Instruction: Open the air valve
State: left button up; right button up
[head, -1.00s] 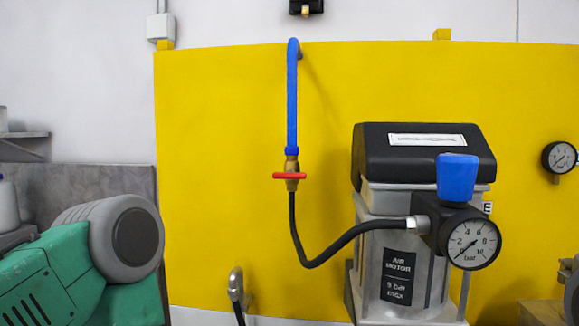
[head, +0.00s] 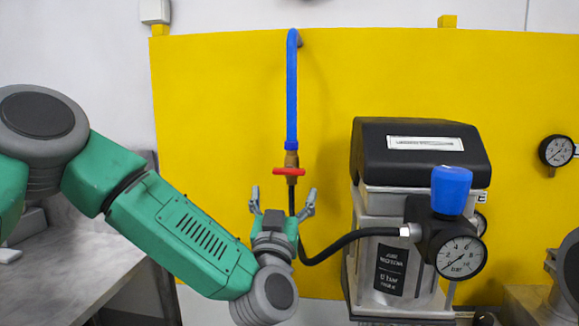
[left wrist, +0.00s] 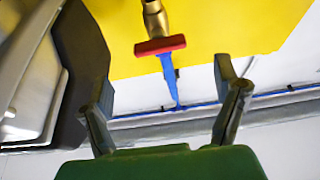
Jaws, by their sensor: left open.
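The air valve has a red handle (head: 289,171) lying crosswise on a brass body (head: 291,159), below a blue pipe (head: 292,95). My left gripper (head: 283,195) is open and empty, with its fingers pointing up just below the handle in the head view. In the left wrist view the red handle (left wrist: 160,45) shows ahead of the gap between the open fingers (left wrist: 169,95), apart from them. The gripper hides part of the black hose (head: 335,245) under the valve. My right gripper is not in view.
The air motor (head: 415,160), with a blue knob (head: 451,190) and a pressure gauge (head: 461,257), stands right of the valve. A yellow panel (head: 215,120) is behind. A grey bench (head: 75,275) is at lower left. Room left of the pipe is free.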

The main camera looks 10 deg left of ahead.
aim_at(289, 173)
pick_arm(q)
jog(key=p+x, duration=0.1)
jog(key=x, duration=0.7)
jog(key=shift+w+p, duration=0.15)
jog(key=shift+p, duration=0.2)
jog(key=c, duration=1.2)
